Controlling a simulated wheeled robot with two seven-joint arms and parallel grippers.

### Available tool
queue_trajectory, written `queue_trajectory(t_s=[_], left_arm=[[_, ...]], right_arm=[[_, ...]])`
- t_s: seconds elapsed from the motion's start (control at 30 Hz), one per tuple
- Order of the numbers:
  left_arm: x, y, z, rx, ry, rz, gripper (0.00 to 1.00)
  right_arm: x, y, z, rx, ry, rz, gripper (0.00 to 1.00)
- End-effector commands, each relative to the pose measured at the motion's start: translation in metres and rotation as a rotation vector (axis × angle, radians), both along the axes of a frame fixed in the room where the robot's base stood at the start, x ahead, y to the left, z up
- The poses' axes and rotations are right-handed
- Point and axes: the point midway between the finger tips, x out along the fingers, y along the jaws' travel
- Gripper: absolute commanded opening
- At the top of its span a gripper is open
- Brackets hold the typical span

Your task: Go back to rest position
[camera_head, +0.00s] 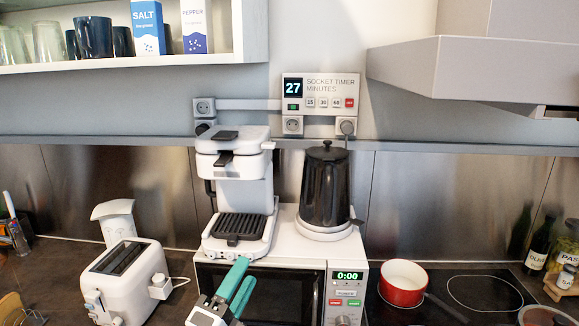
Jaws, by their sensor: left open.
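My left gripper (243,271) has teal fingers and comes up from the bottom edge, in front of the microwave (260,275). It is open, with nothing visible between its fingers, which overlap the microwave's front below the coffee machine (240,190). I cannot tell whether it touches the microwave. My right gripper does not show.
A black kettle (325,190) stands on the microwave beside the coffee machine. A white toaster (125,275) is on the counter at left. A red pot (402,284) sits on the hob (482,293) at right. A range hood (470,68) and shelf (200,64) overhang.

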Motion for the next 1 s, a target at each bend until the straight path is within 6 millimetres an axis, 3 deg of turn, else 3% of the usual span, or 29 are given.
queue_trajectory(t_s=[0.03, 0.1, 0.2, 0.3, 0.4, 0.6, 0.83, 1.0], left_arm=[[-0.002, 0.025, -0.032, -0.164, 0.19, 0.073, 0.56], [-0.01, 0.056, -0.076, -0.365, 0.426, 0.174, 0.56], [-0.038, 0.088, -0.139, -0.607, 0.727, 0.32, 0.56], [-0.078, 0.107, -0.192, -0.796, 0.978, 0.461, 0.56], [-0.118, 0.117, -0.228, -0.927, 1.162, 0.578, 0.56], [-0.186, 0.124, -0.269, -1.095, 1.425, 0.768, 0.56], [-0.258, 0.124, -0.292, -1.22, 1.655, 0.965, 0.56], [-0.243, 0.122, -0.35, -1.204, 1.663, 0.973, 0.56]], right_arm=[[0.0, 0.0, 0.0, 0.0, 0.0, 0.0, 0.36], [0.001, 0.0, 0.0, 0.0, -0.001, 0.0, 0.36], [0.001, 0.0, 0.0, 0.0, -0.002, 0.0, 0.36], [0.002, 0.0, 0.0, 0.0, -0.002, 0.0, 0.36], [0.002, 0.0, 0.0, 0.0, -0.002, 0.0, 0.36], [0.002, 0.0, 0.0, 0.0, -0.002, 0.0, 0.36], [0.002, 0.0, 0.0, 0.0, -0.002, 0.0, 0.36], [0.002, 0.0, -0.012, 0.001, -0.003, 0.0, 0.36]])
